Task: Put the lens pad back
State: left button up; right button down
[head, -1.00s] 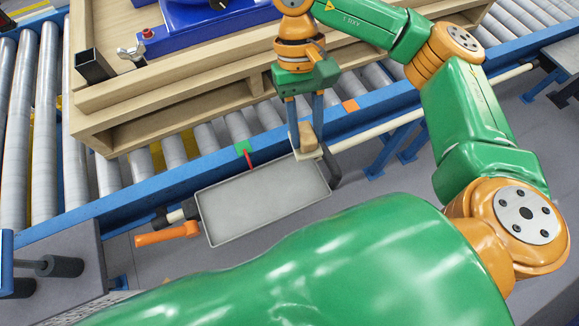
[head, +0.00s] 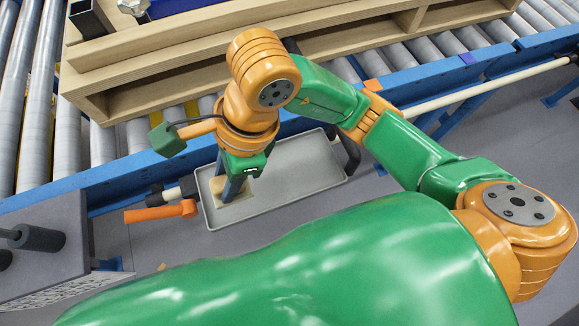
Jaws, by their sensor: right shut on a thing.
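My right gripper (head: 233,188) points down over the left end of the grey tray (head: 318,165). It is shut on a small tan piece with a flat pale base, which looks like the lens pad (head: 230,211). The pad lies within the tray's outline in the head view, near its left wall. I cannot tell whether it touches the tray floor. The rest of the tray floor that shows is empty. My left gripper is not in view.
An orange handle (head: 155,214) sticks out left of the tray. The blue conveyor rail (head: 120,180) runs just behind the tray. A wooden pallet (head: 170,65) stands on the rollers beyond. A dark grey surface with black knobs (head: 38,238) is at the lower left.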

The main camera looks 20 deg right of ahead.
jog(key=w+d+f, duration=0.1)
jog(key=d+f, duration=0.2)
jog(key=d, duration=0.1)
jog(key=w+d+f+p, duration=0.1)
jog(key=w+d+f, duration=0.1)
jog(key=d+f, duration=0.1)
jog(key=w+d+f+p, duration=0.1)
jog(key=w+d+f, duration=0.1)
jog(key=d, duration=0.3)
jog(key=shift+w+d+f, duration=0.15)
jog(key=shift+d+f, duration=0.05)
jog(key=shift+f, duration=0.55)
notch_tip(320, 180, down, 3)
jog(key=shift+w+r+p, duration=0.1)
jog(key=shift+p, duration=0.65)
jog(key=shift+f, duration=0.25)
jog(key=shift+f+b, duration=0.15)
jog(key=shift+b, duration=0.15)
jog(key=c, duration=0.5)
grip_release()
jog(key=shift+c, duration=0.2)
